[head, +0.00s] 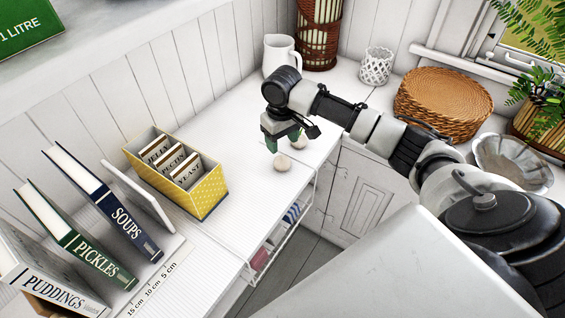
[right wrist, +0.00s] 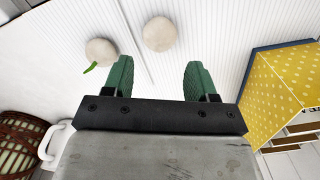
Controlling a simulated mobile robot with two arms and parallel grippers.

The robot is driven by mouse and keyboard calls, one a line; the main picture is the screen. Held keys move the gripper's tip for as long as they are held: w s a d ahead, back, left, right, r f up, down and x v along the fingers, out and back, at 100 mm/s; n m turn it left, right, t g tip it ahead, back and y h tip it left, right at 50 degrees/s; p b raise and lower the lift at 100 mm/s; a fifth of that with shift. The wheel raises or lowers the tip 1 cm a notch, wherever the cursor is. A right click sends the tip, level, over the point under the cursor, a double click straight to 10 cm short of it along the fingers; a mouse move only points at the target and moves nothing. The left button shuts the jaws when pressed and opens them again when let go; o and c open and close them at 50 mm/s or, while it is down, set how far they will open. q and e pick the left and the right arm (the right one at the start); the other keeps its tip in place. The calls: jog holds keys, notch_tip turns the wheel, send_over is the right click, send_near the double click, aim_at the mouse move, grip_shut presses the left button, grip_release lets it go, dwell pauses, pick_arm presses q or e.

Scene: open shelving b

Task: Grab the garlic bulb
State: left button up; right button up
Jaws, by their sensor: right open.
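Two pale round bulbs lie on the white ribbed shelf top. The plain one (head: 282,162) is in front of my right gripper in the head view; it also shows in the right wrist view (right wrist: 159,33), beyond the gap between the fingertips. The other bulb (right wrist: 102,52) has a green sprout and lies outside the finger on the left; in the head view it is mostly hidden by the gripper. I cannot tell for certain which is the garlic. My right gripper (head: 282,143) has green fingers, open and empty (right wrist: 157,68). My left gripper is out of view.
A yellow dotted box (head: 205,194) of cards stands to the left, with upright books (head: 130,222) beyond it. A white jug (head: 281,53) and a wicker lantern (head: 319,35) stand behind. The shelf between box and bulbs is clear.

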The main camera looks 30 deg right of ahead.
aim_at(283, 158)
notch_tip(283, 158, down, 3)
jog(key=shift+f, duration=0.2)
jog(key=shift+s+d+f+p, duration=0.1)
jog(key=shift+f+p, duration=0.05)
jog(key=shift+f, duration=1.2)
jog(key=shift+s+f+p, duration=0.1)
jog(key=shift+f+p, duration=0.05)
jog(key=shift+f, duration=1.2)
jog(key=c, duration=0.6)
jog(key=shift+r, duration=0.1)
